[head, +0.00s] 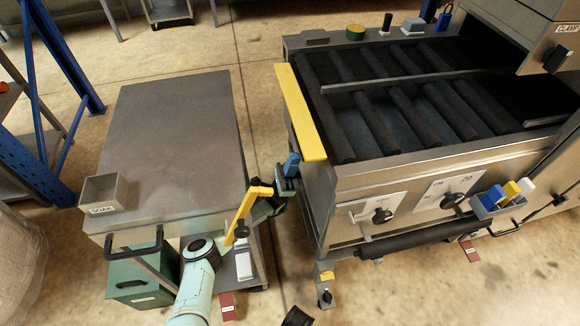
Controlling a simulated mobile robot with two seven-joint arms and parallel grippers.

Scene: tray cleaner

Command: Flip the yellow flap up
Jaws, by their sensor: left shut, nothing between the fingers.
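The yellow flap (301,112) is a long narrow panel along the left end of the roller bed of the tray cleaner (420,165). It looks roughly flat, with its broad face toward the camera; its exact tilt is hard to tell. My left arm comes up from the bottom, and my left gripper (291,165) with blue fingers is shut and empty. It is just left of and below the flap's near end, close to the machine's side. I cannot tell whether it touches the flap. My right gripper does not show clearly.
A grey-topped cart (175,140) stands left of the machine, with a small SOAK bin (104,192) on its near left corner. A narrow floor gap separates cart and machine. Knobs (382,215), a front bar (415,240) and a brush holder (500,200) stick out of the machine's front.

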